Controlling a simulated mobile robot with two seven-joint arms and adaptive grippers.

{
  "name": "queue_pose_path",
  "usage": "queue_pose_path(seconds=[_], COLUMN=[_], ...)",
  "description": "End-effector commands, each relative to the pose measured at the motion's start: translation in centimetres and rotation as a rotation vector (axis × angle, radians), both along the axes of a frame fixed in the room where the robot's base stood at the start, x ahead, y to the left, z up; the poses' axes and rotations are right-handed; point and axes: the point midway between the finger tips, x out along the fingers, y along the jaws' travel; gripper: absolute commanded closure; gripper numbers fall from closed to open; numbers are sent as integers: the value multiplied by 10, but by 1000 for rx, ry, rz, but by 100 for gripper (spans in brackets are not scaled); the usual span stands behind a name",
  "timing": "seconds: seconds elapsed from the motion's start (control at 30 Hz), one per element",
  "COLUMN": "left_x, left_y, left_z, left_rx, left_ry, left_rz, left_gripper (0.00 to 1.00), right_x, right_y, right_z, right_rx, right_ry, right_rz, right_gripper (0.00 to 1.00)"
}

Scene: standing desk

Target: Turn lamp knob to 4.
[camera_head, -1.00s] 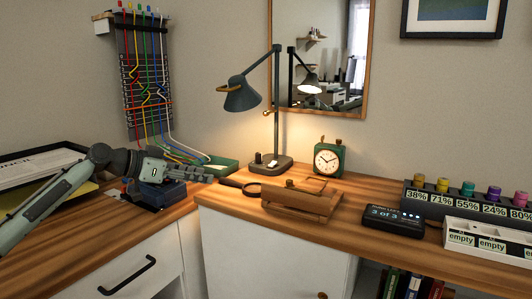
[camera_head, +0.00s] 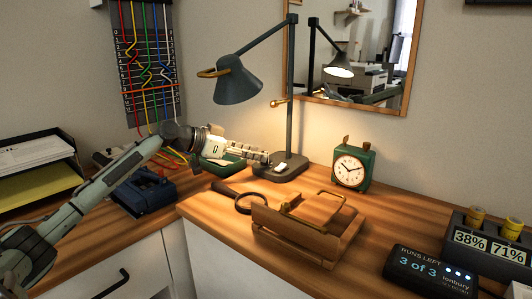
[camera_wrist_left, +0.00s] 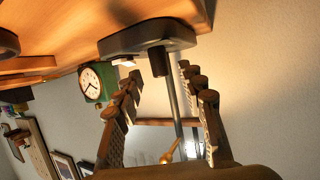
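The dark desk lamp (camera_head: 238,84) stands at the back of the desk, with its shade lit and its base (camera_head: 294,173) flat on the wood. A small white piece shows on the base. My left gripper (camera_head: 266,157) points at the base from the left. In the left wrist view, where the scene is upside down, its fingers (camera_wrist_left: 159,72) are spread. The dark round knob (camera_wrist_left: 159,62) on the lamp base (camera_wrist_left: 140,38) appears between the fingertips, with no clear contact. The knob's number marks cannot be read, and my gripper hides the knob in the head view.
The green clock (camera_head: 353,166) stands right of the lamp. A magnifying glass (camera_head: 241,193) and wooden stand (camera_head: 300,235) lie in front. A blue device (camera_head: 146,192) and green tray (camera_head: 216,168) are near my left arm. The display (camera_head: 430,270) reads "3 of 3".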

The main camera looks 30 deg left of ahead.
Motion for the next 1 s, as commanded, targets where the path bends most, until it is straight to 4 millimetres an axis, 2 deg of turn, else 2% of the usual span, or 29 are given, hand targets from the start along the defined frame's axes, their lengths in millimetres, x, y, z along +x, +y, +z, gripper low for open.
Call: queue_pose_path(seconds=[0.1, 0.23, 0.6, 0.9, 1.0], left_x=[16, 27, 32, 32, 32], left_y=[-9, -14, -17, -16, -16], left_z=[-4, -11, -15, -15, -15], left_rx=[-3, -1, 1, 1, 1], left_ry=[-3, -2, 0, 0, 0], left_rz=[-1, 0, 0, 0, 0], left_gripper=[60, 60, 62, 99, 100], right_x=[0, 1, 1, 1, 1], right_y=[1, 1, 1, 1, 1], right_z=[-7, -13, -16, -16, -16], right_rx=[5, 8, 9, 9, 10], right_ry=[5, 7, 5, 5, 5], right_rz=[0, 0, 1, 1, 0], right_gripper=[100, 100, 100, 100, 100])
